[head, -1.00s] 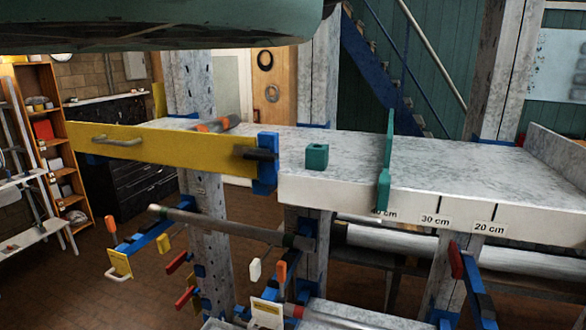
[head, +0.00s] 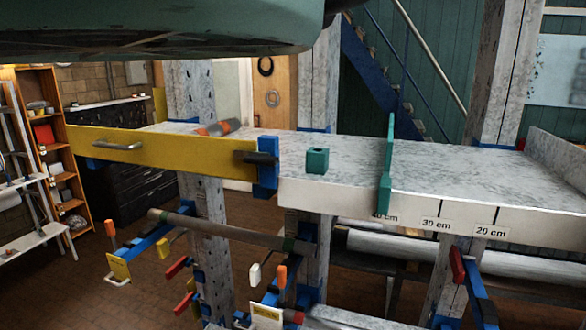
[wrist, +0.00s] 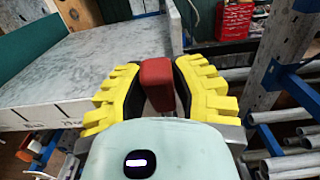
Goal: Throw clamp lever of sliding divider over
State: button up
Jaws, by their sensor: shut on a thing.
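My gripper (wrist: 157,88) has its yellow-padded fingers closed on the two sides of a red block-shaped handle (wrist: 157,75) in the wrist view. What the handle is fixed to is hidden below my gripper. In the head view a teal divider (head: 386,165) stands upright across the grey shelf (head: 470,165), with its lower end over the front edge near the distance labels. No lever can be made out on the divider there. My gripper is not in the head view.
A teal block (head: 317,160) sits on the shelf left of the divider. A yellow beam (head: 180,155) with a blue clamp (head: 267,165) is at left. Blue arms with coloured ends stick out below. In the wrist view, pipes (wrist: 285,115) lie on a rack at right.

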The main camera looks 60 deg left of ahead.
jog(key=shift+w+a, duration=0.15)
jog(key=shift+x, duration=0.95)
jog(key=shift+r, duration=0.15)
jog(key=o, duration=0.8)
jog(key=shift+v, duration=0.95)
jog(key=v, duration=0.6)
